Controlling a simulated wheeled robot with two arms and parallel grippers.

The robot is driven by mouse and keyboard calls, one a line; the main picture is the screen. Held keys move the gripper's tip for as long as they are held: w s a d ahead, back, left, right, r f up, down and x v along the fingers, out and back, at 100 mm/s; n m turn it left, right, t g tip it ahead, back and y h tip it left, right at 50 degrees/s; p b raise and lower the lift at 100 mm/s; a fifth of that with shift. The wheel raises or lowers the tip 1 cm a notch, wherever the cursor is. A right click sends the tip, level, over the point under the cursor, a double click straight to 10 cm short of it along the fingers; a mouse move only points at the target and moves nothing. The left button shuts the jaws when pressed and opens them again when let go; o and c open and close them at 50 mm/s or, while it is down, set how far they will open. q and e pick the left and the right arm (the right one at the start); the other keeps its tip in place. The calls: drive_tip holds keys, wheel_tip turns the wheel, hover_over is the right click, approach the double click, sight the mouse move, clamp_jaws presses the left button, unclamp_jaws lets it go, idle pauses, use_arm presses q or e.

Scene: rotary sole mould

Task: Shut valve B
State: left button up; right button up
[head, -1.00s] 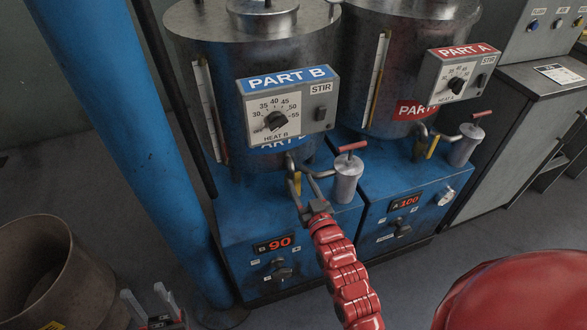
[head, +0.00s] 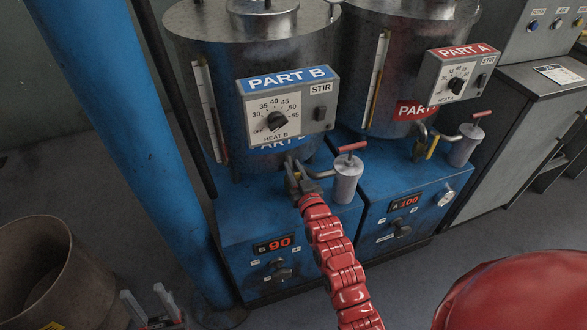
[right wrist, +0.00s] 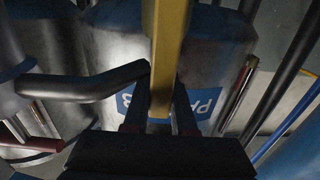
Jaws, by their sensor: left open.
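Valve B sits on the pipe at the front of the Part B tank (head: 200,90). Its yellow handle (right wrist: 166,50) runs up and down the middle of the right wrist view. My right gripper (head: 295,172) is at this handle in the head view and hides most of it. In the right wrist view its fingers (right wrist: 160,105) lie close along both sides of the handle and appear shut on it. My left gripper (head: 144,294) is open and empty at the lower left, away from the valve.
A metal cylinder with a red T-handle (head: 347,180) stands just right of valve B. The Part A tank (head: 400,60) with its yellow-handled valve (head: 432,147) is further right. A blue column (head: 130,130) and an open drum (head: 75,265) are at left.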

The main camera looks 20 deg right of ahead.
clamp_jaws()
idle(1.0)
